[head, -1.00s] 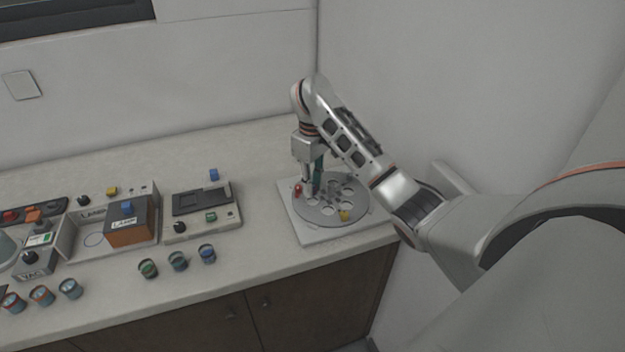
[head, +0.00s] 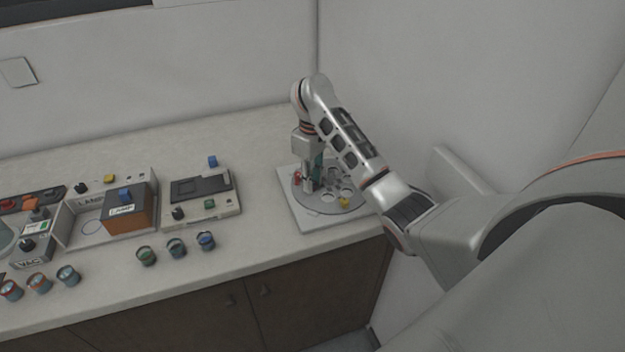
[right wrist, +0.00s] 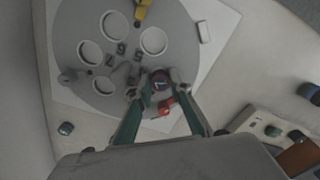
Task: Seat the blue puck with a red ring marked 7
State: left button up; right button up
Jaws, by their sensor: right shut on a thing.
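My right gripper (head: 312,184) is low over the round grey plate (head: 329,208), on its left side in the head view. In the right wrist view my right gripper (right wrist: 158,88) is shut on a small dark puck (right wrist: 159,80) with a hint of red and a pale mark; I cannot read it clearly. The grey plate (right wrist: 75,40) has several round holes with digits by them. The puck is at the plate's edge beside a red clamp (right wrist: 167,106). I cannot tell whether it is inside a hole. My left gripper is not in view.
A yellow clamp (head: 344,203) stands on the plate's near side. Two red-rimmed pucks (head: 38,283) and other pucks (head: 177,248) line the counter front. A grey device (head: 201,203) and an orange-sided lamp box (head: 126,220) stand left. Walls are close behind and right.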

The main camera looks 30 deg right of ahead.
jog(key=o, duration=1.1)
